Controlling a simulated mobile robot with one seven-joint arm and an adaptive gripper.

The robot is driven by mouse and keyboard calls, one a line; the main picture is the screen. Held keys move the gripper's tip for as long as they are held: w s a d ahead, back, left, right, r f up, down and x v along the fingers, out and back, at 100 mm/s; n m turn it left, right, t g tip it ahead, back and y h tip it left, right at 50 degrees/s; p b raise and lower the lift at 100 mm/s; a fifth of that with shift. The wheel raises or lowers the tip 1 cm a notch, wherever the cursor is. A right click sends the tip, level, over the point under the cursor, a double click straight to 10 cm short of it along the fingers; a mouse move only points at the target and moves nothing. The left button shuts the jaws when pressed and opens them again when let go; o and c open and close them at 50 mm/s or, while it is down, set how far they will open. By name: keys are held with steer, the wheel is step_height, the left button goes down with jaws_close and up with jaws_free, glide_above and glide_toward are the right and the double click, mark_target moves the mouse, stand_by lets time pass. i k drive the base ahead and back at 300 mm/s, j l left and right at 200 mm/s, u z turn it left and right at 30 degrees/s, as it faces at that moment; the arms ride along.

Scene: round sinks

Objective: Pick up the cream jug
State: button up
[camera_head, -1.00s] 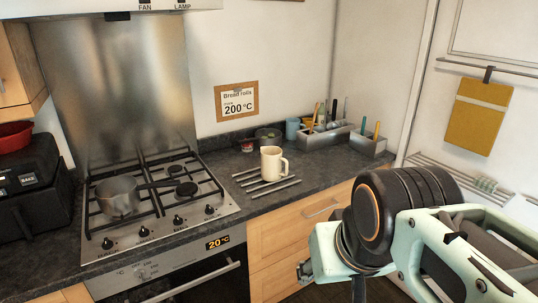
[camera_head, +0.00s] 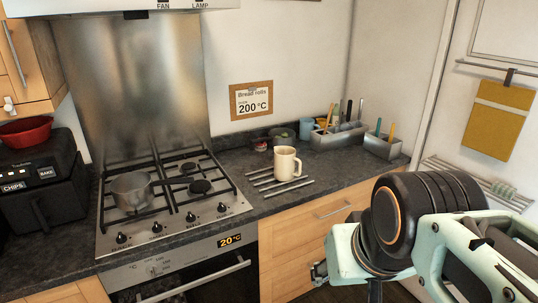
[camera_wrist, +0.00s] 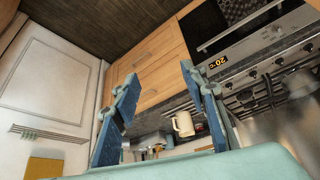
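The cream jug (camera_head: 286,163) stands upright on metal trivet bars on the dark worktop, right of the hob, with its handle toward the right. It also shows in the wrist view (camera_wrist: 183,124), between my fingers but farther off. My gripper (camera_wrist: 158,100) is open and empty, its two blue-padded fingers wide apart. In the head view my arm fills the lower right, in front of the worktop, and the fingertips are hardly visible there.
A gas hob (camera_head: 172,194) with a steel pot (camera_head: 132,190) lies left of the jug. Utensil boxes (camera_head: 338,139), a blue cup (camera_head: 306,128) and a small dark bowl (camera_head: 282,134) stand behind it. Bare worktop (camera_head: 325,173) lies right of the jug.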

mark_target(285, 159)
steer(key=i+l+u, duration=0.25)
steer(key=i, duration=0.3)
steer(key=i+l+u, duration=0.25)
steer(key=i, duration=0.25)
steer(key=i+l+u, duration=0.25)
steer(key=i, duration=0.25)
steer(key=l, duration=0.35)
